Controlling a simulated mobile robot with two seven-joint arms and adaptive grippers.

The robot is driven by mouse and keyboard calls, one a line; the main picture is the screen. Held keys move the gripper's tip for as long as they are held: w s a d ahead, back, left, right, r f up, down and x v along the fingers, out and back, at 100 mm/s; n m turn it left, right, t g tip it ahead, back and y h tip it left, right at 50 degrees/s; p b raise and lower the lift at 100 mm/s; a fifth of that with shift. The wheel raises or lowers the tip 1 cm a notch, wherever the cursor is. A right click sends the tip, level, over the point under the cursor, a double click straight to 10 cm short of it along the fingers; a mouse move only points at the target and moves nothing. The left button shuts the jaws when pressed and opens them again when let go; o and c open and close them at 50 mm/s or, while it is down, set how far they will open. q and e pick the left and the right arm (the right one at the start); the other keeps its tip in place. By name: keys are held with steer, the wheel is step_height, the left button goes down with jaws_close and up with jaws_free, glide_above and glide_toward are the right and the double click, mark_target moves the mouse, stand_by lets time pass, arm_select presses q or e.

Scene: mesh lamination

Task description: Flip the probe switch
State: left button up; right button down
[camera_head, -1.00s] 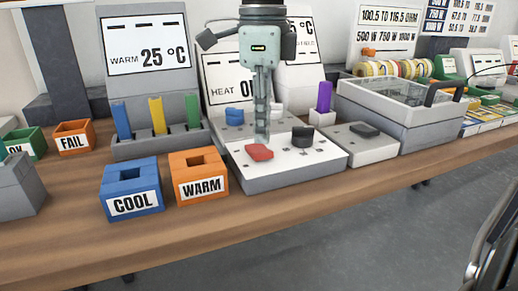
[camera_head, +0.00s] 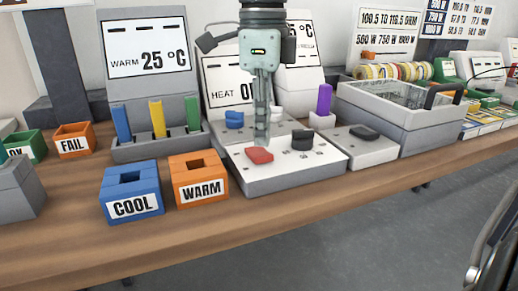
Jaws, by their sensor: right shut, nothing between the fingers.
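A white-topped panel (camera_head: 250,179) on the bench carries a red switch (camera_head: 259,156) at its front left and a black switch (camera_head: 302,141) behind it to the right. I cannot read which one is the probe switch. My right gripper (camera_head: 262,140) points straight down over this panel, shut and empty. Its fingertips are just behind the red switch, very near it in the picture; I cannot tell if they touch. My left gripper is not recognisable in view.
Orange WARM (camera_head: 199,179) and blue COOL (camera_head: 132,194) boxes stand left of the panel. Behind are a blue switch (camera_head: 234,119) and a HEAT display (camera_head: 217,84). A purple lever (camera_head: 325,98) and a grey open case (camera_head: 398,127) stand right. The bench front is clear.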

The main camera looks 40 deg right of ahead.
mark_target(262, 154)
steer(key=shift+f+b, duration=0.85)
steer(key=shift+f, duration=0.25)
stand_by(0.6)
steer(key=shift+r, duration=0.1)
steer(key=shift+r+p, duration=2.65)
steer(key=shift+r, duration=0.85)
